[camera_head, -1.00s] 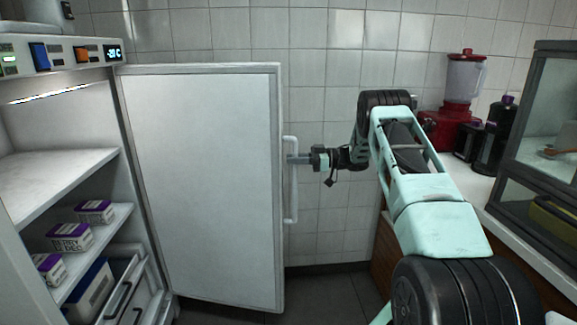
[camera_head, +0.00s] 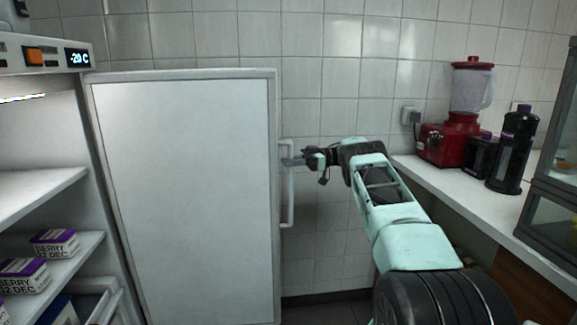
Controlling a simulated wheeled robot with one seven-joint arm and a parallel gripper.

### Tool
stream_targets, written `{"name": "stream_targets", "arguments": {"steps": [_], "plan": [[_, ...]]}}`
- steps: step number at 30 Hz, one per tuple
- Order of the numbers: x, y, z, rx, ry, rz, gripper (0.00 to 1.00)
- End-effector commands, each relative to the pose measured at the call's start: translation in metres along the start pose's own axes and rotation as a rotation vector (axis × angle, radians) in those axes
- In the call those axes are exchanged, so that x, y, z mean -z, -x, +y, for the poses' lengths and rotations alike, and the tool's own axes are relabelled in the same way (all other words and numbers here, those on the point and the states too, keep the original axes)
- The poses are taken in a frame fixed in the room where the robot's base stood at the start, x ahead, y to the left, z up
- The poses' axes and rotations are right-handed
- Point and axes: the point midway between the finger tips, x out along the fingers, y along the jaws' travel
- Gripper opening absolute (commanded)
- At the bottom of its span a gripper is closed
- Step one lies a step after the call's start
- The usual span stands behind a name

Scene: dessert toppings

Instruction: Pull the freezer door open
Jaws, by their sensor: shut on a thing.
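The freezer door (camera_head: 185,190) is a white panel with a grey frame, standing wide open to the right of the freezer's inside. Its long upright handle (camera_head: 290,205) is on the door's right edge. My gripper (camera_head: 290,161) is shut on the upper part of this handle, reaching it from the right. The fingertips are small in the picture. The freezer's open inside shows at the left, with a white shelf (camera_head: 40,190) and a display (camera_head: 78,58) reading -20 C.
Purple-topped berry boxes (camera_head: 55,242) stand on a lower shelf. A counter (camera_head: 450,183) at the right bears a red blender (camera_head: 465,125), a black bottle (camera_head: 512,150) and a glass case (camera_head: 560,190). A tiled wall (camera_head: 330,90) is behind the door.

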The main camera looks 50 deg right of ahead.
Motion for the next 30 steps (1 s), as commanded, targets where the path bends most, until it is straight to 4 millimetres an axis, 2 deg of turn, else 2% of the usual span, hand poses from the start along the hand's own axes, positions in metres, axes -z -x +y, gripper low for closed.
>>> {"name": "stream_targets", "arguments": {"steps": [16,17,18,26,30], "plan": [[0.001,0.000,0.001,0.009,0.001,0.003,0.00],[0.001,0.000,0.001,0.009,0.001,0.003,0.21],[0.001,0.000,0.001,0.009,0.001,0.003,0.24],[0.001,0.001,0.001,0.008,0.001,0.001,0.24],[0.012,0.001,0.001,0.007,0.003,0.001,0.24]]}}
